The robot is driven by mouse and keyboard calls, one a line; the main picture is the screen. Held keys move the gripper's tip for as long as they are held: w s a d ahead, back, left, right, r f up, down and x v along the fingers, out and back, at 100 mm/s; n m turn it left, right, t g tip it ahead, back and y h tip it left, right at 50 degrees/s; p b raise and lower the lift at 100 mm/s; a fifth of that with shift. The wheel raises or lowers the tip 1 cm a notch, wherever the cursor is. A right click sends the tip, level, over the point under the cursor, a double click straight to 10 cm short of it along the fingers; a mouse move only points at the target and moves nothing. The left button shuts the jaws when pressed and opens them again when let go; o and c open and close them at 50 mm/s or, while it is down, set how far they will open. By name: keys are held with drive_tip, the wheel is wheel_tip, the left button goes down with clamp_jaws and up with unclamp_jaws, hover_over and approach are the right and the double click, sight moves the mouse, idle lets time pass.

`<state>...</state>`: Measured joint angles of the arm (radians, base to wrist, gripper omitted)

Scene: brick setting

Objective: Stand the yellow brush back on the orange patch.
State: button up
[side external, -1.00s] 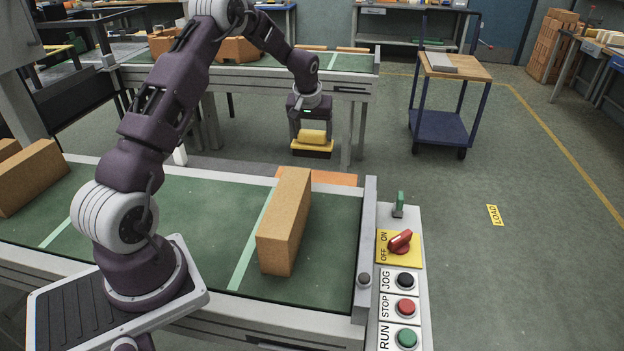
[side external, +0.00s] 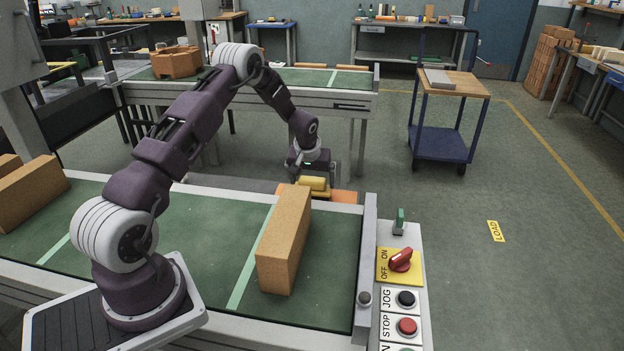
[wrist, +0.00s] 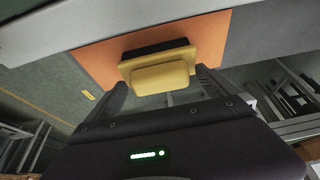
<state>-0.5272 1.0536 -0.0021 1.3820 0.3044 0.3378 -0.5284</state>
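The yellow brush (side external: 314,184) has a rounded yellow grip, a wider yellow block and dark bristles. It is upright, bristles down, between the fingers of my gripper (side external: 311,178). In the wrist view the brush (wrist: 160,78) sits between both fingertips of the gripper (wrist: 160,82), which look shut on it. The orange patch (side external: 343,196) lies behind the tan brick, partly hidden by the brush and brick. In the wrist view the patch (wrist: 215,38) extends around the brush. The brush is over or on it; I cannot tell whether the bristles touch.
A tall tan brick (side external: 284,240) stands on the green belt (side external: 185,225) in front of the patch. More tan bricks (side external: 30,193) stand at the left. A metal rail (side external: 366,262) and a control panel (side external: 402,275) border the right end.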

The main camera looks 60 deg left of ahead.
drive_tip(key=s+d+r+m, duration=0.1)
drive_tip(key=s+d+r, duration=0.4)
drive_tip(key=r, duration=0.4)
drive_tip(key=s+d+r+m+t, duration=0.1)
drive_tip(key=s+d+r, duration=0.2)
drive_tip(key=d+r, duration=0.5)
drive_tip(key=s+d+r+m, duration=0.1)
drive_tip(key=s+d+r, duration=0.35)
drive_tip(key=r, duration=0.55)
drive_tip(key=s+d+m+h, duration=0.1)
drive_tip(key=s+d+m, duration=0.1)
drive_tip(key=s+d, duration=0.2)
drive_tip(key=s+d+r+m+t+h, duration=0.1)
drive_tip(key=s+d, duration=0.4)
drive_tip(key=s, duration=0.6)
drive_tip(key=s+d+r+m+h, duration=0.1)
drive_tip(key=s+d+m, duration=0.2)
drive_tip(key=s, duration=0.4)
drive_tip(key=shift+s+d, duration=0.25)
drive_tip(key=shift+d, duration=0.55)
